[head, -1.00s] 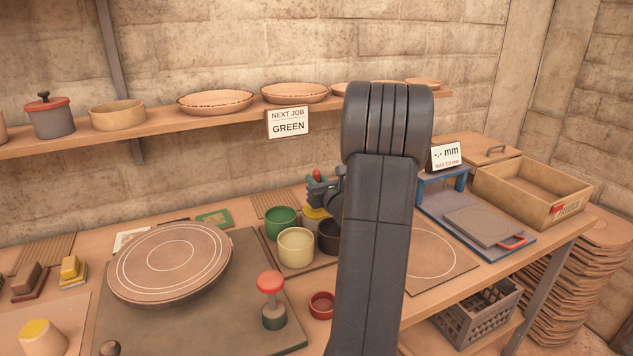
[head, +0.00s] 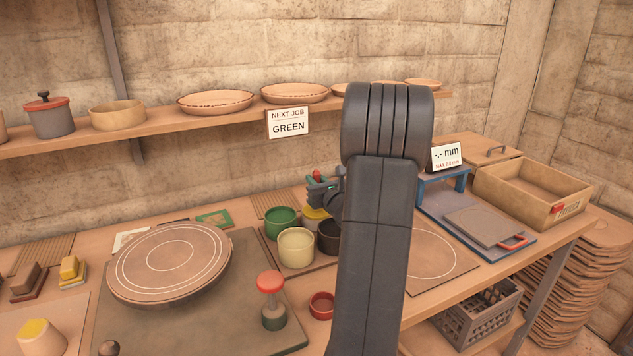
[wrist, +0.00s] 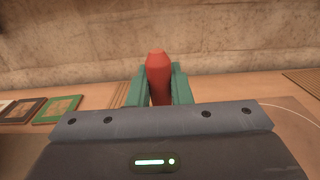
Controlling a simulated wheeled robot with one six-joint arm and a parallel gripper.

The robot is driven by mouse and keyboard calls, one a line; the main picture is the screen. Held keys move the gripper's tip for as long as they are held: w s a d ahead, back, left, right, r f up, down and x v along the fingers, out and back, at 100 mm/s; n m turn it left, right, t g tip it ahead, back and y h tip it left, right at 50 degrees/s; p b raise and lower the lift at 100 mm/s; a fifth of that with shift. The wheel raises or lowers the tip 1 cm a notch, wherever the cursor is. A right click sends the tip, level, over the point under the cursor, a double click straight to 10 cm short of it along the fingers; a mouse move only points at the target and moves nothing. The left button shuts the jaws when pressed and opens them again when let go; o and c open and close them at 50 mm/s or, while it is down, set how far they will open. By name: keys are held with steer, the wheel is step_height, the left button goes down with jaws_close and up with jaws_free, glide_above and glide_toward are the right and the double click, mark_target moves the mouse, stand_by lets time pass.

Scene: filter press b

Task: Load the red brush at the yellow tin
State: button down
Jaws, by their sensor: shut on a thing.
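The red brush (wrist: 158,78) stands upright between the green fingers of my gripper (wrist: 159,88) in the wrist view, and the fingers are shut on it. In the head view my gripper (head: 318,183) is just above the yellow tin (head: 316,213), with the brush's red top (head: 317,174) showing over the fingers. The yellow tin stands behind the cream tin and is partly hidden by it, my gripper and my arm. The brush's lower end is hidden, so I cannot tell whether it is inside the tin.
A green tin (head: 281,222), a cream tin (head: 296,247) and a dark tin (head: 328,237) stand close around the yellow one. A round turntable (head: 170,262) lies to the left. A red-topped stamp (head: 271,298) and a small red ring (head: 322,305) are in front. A shelf with bowls runs behind.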

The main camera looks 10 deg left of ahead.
steer(key=shift+f, duration=0.2)
steer(key=shift+r+p, duration=2.15)
steer(key=shift+r, duration=1.45)
steer(key=shift+r, duration=0.1)
